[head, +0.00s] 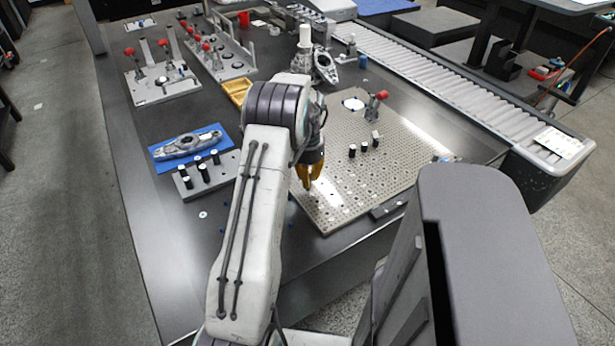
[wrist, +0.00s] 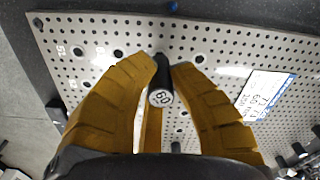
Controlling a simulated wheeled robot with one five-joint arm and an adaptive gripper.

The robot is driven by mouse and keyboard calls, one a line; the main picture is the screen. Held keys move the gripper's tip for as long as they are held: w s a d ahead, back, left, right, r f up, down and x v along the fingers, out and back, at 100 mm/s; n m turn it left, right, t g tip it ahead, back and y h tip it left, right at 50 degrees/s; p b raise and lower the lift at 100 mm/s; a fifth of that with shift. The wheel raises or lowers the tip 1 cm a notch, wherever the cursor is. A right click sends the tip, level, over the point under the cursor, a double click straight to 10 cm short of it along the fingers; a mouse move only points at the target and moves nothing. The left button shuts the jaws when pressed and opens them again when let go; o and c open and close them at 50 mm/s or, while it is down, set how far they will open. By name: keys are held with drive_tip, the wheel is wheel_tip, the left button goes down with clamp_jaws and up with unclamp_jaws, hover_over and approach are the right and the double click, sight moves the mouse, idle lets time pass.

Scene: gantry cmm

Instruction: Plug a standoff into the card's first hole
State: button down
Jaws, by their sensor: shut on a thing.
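My gripper (wrist: 160,75) has yellow fingers, closed on a black standoff (wrist: 162,68) with a white end marked 60. In the head view my gripper (head: 309,182) is over the front left part of the perforated plate (head: 390,195). The plate fills much of the wrist view, with small holes and several larger ones. A white card (wrist: 268,92) with printed lines, one reading 60, lies on the plate, right of my fingers. I cannot tell whether the standoff's far end touches the plate.
Several black standoffs with white tops stand in a grey rack (head: 221,179) at left, beside a blue mat (head: 158,154) bearing a metal part. Other standoffs (head: 364,148) and a red-knobbed clamp (head: 381,95) stand on the plate. A roller conveyor (head: 450,85) runs along the right.

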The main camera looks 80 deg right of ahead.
drive_tip(key=shift+f+b, duration=0.5)
drive_tip(key=shift+f, duration=0.3)
drive_tip(key=c, duration=1.2)
unclamp_jaws()
wheel_tip(320, 180, up, 12)
drive_tip(key=shift+a+r, duration=0.1)
